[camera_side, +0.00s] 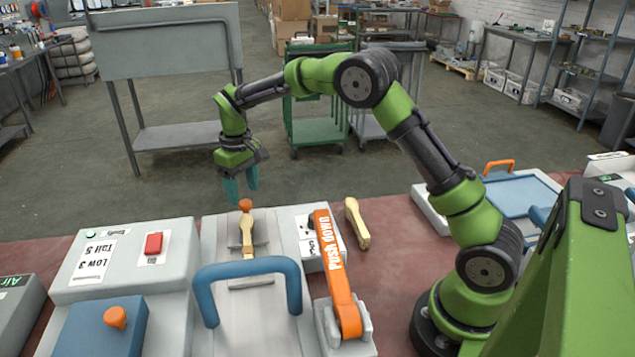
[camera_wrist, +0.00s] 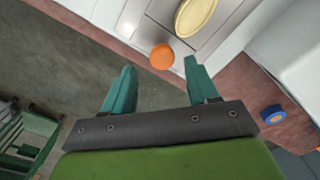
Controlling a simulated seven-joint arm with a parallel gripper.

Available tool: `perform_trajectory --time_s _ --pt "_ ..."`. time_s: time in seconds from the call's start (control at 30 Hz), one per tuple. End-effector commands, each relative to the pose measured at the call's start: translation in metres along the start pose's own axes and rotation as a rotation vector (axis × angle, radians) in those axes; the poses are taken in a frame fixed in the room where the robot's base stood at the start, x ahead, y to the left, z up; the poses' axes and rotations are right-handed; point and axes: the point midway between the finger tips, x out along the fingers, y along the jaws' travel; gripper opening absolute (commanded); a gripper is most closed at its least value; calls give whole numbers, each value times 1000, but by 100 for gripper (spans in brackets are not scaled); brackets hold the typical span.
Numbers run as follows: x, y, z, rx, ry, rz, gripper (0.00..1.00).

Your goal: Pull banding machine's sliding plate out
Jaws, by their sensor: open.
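The banding machine (camera_side: 209,282) stands on the red-brown bench. Its sliding plate (camera_side: 266,232) is a grey metal strip with an orange knob (camera_side: 245,204) at its far end. A wooden spoon (camera_side: 247,232) lies on the plate, and its pale bowl shows in the wrist view (camera_wrist: 196,14). My gripper (camera_side: 241,190) hangs above the far bench edge, just beyond the knob. In the wrist view the two teal fingers (camera_wrist: 158,82) are apart with nothing between them. The knob (camera_wrist: 162,56) lies just past the fingertips, toward the machine.
A blue arched handle (camera_side: 247,268) stands over the near part of the machine. An orange "Push down" lever (camera_side: 337,270) is to its right, with another wooden piece (camera_side: 357,222) beyond it. A grey box with a red button (camera_side: 153,243) is at left. Open floor lies beyond the bench.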

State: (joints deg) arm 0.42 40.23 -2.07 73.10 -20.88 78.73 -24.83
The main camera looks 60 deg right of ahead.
Motion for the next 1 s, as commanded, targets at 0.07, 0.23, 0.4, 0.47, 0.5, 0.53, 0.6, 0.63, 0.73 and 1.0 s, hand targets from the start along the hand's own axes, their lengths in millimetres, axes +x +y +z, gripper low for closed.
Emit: perform_trajectory --time_s 0.07,0.23,0.4,0.47,0.5,0.53,0.6,0.63,0.73,1.0 --pt "-20 0 -1 -1 7 2 59" --pt "-63 0 -1 0 8 2 59" --pt "-102 1 -1 -1 7 3 59" --pt "-112 0 -1 0 7 3 59" --pt "-118 0 -1 -1 6 3 59" --pt "-123 1 -1 -1 6 4 59" --pt "-131 1 -1 -1 5 3 59" --pt "-133 1 -1 -1 4 3 59" --pt "-139 1 0 -1 3 3 59" --pt "-140 1 0 -1 3 3 59"
